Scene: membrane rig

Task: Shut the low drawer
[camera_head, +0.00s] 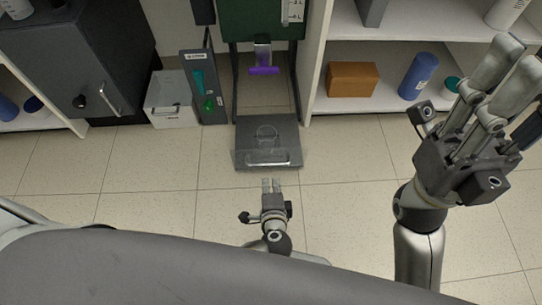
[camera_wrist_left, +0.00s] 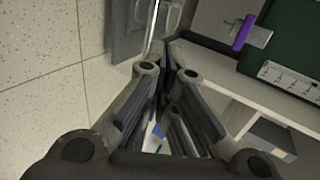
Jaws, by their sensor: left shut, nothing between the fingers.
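The low drawer (camera_head: 283,130) is a grey tray with a see-through front panel and a bar handle, near the floor below the green rig. It sticks out toward me. A ring-shaped thing (camera_head: 267,132) shows in it. My left gripper (camera_head: 272,182) is shut and empty, just in front of the drawer's handle side, with a small gap seen from above. In the left wrist view, the drawer (camera_wrist_left: 128,35) and its handle lie beyond the closed fingertips (camera_wrist_left: 168,72); contact cannot be told. My right gripper (camera_head: 512,62) is raised at the right, away from the drawer; its finger gap is unclear.
The green rig (camera_head: 236,22) with a purple-handled valve (camera_head: 264,70) stands above the drawer. A white shelf (camera_head: 380,103) holds a brown box (camera_head: 352,79) and a blue bottle (camera_head: 418,76). A dark cabinet (camera_head: 80,60) and a white bin (camera_head: 172,100) stand left. Floor beside the drawer is clear.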

